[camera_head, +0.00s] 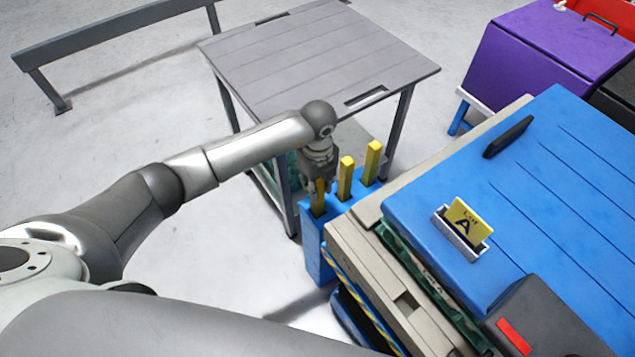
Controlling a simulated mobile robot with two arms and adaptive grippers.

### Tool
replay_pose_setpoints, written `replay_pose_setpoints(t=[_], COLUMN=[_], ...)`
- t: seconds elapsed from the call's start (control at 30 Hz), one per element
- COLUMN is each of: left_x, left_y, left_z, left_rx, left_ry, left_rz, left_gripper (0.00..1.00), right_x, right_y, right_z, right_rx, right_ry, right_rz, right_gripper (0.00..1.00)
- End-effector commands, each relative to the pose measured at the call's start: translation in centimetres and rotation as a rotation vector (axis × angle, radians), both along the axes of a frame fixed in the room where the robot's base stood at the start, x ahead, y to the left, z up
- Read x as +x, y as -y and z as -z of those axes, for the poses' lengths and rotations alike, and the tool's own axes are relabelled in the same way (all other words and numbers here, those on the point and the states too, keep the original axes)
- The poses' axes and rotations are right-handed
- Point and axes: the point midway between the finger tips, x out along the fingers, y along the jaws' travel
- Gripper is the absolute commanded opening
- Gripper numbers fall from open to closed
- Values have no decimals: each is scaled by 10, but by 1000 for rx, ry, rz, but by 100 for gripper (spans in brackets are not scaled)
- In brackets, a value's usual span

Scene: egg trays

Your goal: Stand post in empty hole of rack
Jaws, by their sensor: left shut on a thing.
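The blue rack (313,250) stands beside the beige-edged blue unit, in the middle of the view. Two yellow posts stand upright in it, one in the middle (345,180) and one at the far end (372,162). My left gripper (318,182) reaches in from the left, pointing down over the rack's near end. It is shut on a third yellow post (318,204), which is about upright. This post's lower end meets the rack's top in the picture; I cannot tell how deep it sits. The near hole is hidden. My right gripper is not in view.
A grey table (310,60) stands behind the rack. A large blue-topped unit (540,170) with a yellow "A" card (468,222) fills the right. A purple box (550,45) is at the back right. A grey rail (110,38) and open floor lie left.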

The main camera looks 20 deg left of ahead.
Motion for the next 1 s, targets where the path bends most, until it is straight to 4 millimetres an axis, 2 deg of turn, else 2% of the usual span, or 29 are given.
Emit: replay_pose_setpoints(t=[0.33,0.67,0.7,0.87,1.0], left_x=[0,0,0,0,0], left_y=[0,0,0,0,0], left_z=[13,14,14,14,14], left_rx=[0,0,0,0,0], left_ry=[0,0,0,0,0], left_rz=[1,1,1,0,0], left_gripper=[0,0,28,49,50], right_x=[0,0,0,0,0], right_y=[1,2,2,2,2], right_z=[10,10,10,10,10], right_rx=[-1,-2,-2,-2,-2], right_ry=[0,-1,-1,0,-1], right_rz=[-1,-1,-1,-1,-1], right_gripper=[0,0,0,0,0])
